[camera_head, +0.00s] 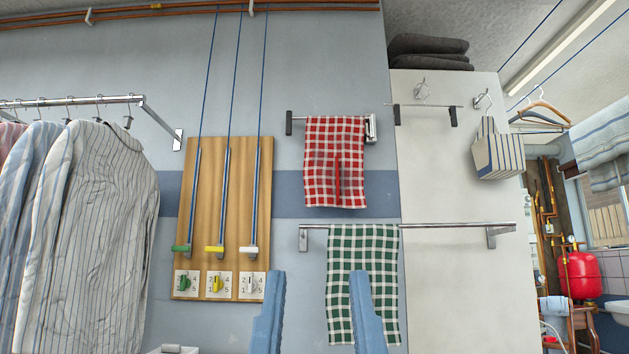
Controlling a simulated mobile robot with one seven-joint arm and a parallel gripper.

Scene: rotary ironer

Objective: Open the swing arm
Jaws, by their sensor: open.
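A short wall-mounted rail (298,119) carries a red checked cloth (322,140). It has a dark cap at its left end and a metal bracket (371,128) at its right end, and looks like the swing arm, lying along the wall. A narrow red upright piece (337,178) shows in front of the cloth; I cannot tell what it is fixed to. My gripper (318,272) is at the bottom centre, its two blue fingers wide apart with nothing held. It is below the red cloth in the picture, and its right finger overlaps the green checked cloth (345,245).
A longer rail (450,227) holds the green cloth. Left are a wooden board (205,215) with pull cords and striped shirts (85,200) on a rack. On the white panel at right are a short bar (430,106) and a striped bag (497,155).

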